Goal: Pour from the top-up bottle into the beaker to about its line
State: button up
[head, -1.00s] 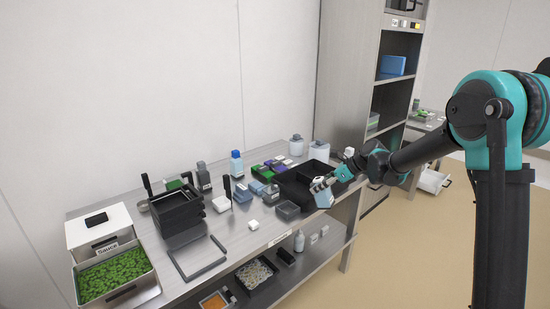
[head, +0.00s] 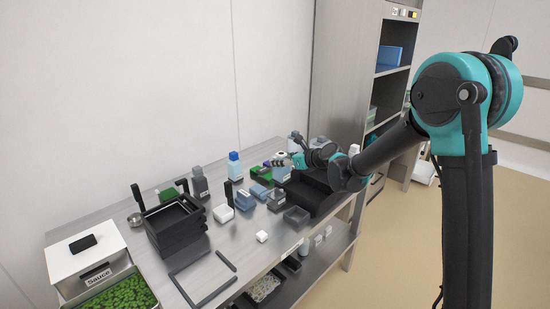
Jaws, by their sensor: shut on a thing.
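My gripper (head: 284,160) is over the back right part of the steel table, shut on a small pale blue and white bottle (head: 281,174), which I take to be the top-up bottle. The bottle is small in the view and partly covered by the gripper; its tilt and contents cannot be told. A small grey, see-through-looking vessel (head: 276,200) stands on the table below and in front of the gripper. It may be the beaker, but no line on it can be made out.
A blue-capped bottle (head: 235,167) and a dark grey bottle (head: 200,184) stand at the back. A black tray (head: 310,196) lies right of the small containers. Stacked black trays (head: 176,222) and a sauce box (head: 88,258) stand left.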

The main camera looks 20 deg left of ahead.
aim_at(288, 169)
jog(key=n, duration=0.1)
jog(key=f+n+t, duration=0.2)
jog(key=shift+w+h, duration=0.25)
jog(key=shift+h, duration=0.05)
jog(key=n+t, duration=0.1)
jog(key=f+n, duration=0.1)
jog(key=w+f+n+t, duration=0.1)
jog(key=shift+d+n+t, duration=0.25)
jog(key=shift+n+t, duration=0.05)
jog(key=shift+n, duration=0.1)
